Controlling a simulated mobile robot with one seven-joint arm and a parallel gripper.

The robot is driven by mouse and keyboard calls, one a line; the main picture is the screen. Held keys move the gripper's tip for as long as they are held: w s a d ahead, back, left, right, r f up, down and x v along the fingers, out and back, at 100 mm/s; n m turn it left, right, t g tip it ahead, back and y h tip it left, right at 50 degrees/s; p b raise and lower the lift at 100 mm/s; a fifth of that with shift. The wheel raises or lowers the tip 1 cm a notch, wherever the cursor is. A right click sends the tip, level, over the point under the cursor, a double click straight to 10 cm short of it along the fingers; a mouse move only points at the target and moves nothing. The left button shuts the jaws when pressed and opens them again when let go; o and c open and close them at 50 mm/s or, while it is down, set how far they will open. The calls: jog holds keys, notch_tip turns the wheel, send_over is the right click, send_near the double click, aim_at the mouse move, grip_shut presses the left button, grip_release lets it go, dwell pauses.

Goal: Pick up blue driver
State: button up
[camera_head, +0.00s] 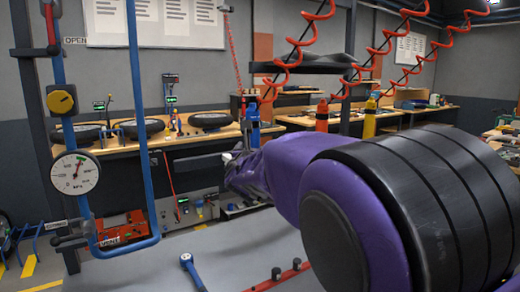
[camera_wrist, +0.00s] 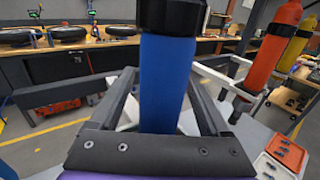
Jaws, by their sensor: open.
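The blue driver (camera_head: 253,132) hangs upright below a red coiled hose in the head view. In the wrist view the blue driver (camera_wrist: 163,85) is a large blue upright cylinder with a black collar at the top. My gripper (camera_wrist: 162,75) is open, with one finger on each side of the blue body. Gaps show between the fingers and the driver. In the head view my gripper (camera_head: 238,160) is small, at the end of my purple arm, beside the driver's lower part. My arm and the driver partly hide the jaws there.
An orange driver (camera_head: 322,116) and a yellow driver (camera_head: 370,118) hang to the right. A bench (camera_head: 190,137) with wheels stands behind. A blue pipe frame (camera_head: 137,120) and a pressure gauge (camera_head: 75,173) stand at left. A tray (camera_wrist: 285,152) with small parts lies lower right.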

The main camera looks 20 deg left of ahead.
jog(key=shift+s, duration=0.1)
grip_shut()
jog(key=shift+r, duration=0.15)
dwell(0.3)
